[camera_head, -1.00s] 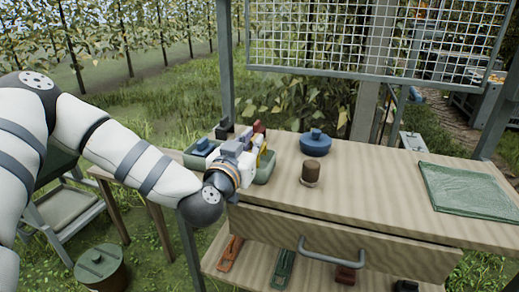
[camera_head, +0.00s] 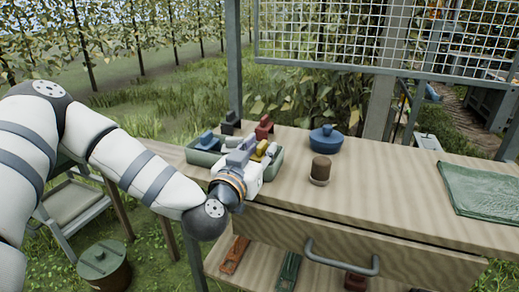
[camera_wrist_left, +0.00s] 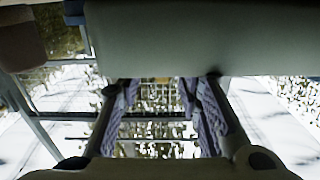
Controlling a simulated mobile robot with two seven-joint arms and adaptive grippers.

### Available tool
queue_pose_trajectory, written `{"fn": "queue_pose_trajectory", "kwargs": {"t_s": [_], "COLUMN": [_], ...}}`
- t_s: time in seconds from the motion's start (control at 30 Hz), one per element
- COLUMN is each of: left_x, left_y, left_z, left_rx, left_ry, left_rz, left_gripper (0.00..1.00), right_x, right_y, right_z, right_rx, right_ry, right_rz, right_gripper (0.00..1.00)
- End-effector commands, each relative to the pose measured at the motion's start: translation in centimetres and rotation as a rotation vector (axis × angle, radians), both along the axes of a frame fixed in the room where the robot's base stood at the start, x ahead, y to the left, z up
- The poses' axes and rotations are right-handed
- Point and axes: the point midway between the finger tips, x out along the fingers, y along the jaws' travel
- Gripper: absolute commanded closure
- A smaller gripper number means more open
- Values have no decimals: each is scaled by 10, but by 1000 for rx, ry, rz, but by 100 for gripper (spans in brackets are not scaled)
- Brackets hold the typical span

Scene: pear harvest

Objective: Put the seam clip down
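My left gripper (camera_head: 252,152) is over the near side of a green tray (camera_head: 278,160) on the wooden bench, largely hidden by its own wrist. In the left wrist view its two ridged fingers (camera_wrist_left: 163,115) stand apart, with only background visible between them. A small yellow piece (camera_head: 260,150) shows right beside the fingertips, in or above the tray. A red piece (camera_head: 264,128), a blue piece (camera_head: 207,141) and a dark piece (camera_head: 231,122) stand at the tray's far and left sides. I cannot tell which one is the seam clip. My right gripper is not in view.
A blue lidded pot (camera_head: 326,138) and a brown-topped jar (camera_head: 320,171) stand right of the tray. A folded green sheet (camera_head: 480,188) lies at the right. A drawer handle (camera_head: 342,260) juts from the front. Coloured tools, including an orange one (camera_head: 235,254), lie on the lower shelf.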

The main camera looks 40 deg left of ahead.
Motion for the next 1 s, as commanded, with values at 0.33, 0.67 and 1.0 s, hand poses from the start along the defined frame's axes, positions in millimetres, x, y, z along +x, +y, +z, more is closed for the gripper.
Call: {"fn": "queue_pose_trajectory", "kwargs": {"t_s": [0.33, 0.67, 1.0], "left_x": [-37, -103, -117], "left_y": [-9, -25, -31], "left_z": [5, 15, -1], "left_rx": [-1, 3, -3], "left_ry": [-1, -14, 14], "left_rz": [-3, -3, -14], "left_gripper": [68, 68, 68], "right_x": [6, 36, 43], "right_y": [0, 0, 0], "right_z": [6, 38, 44], "right_rx": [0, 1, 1], "right_ry": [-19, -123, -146], "right_rz": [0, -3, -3], "right_gripper": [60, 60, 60]}}
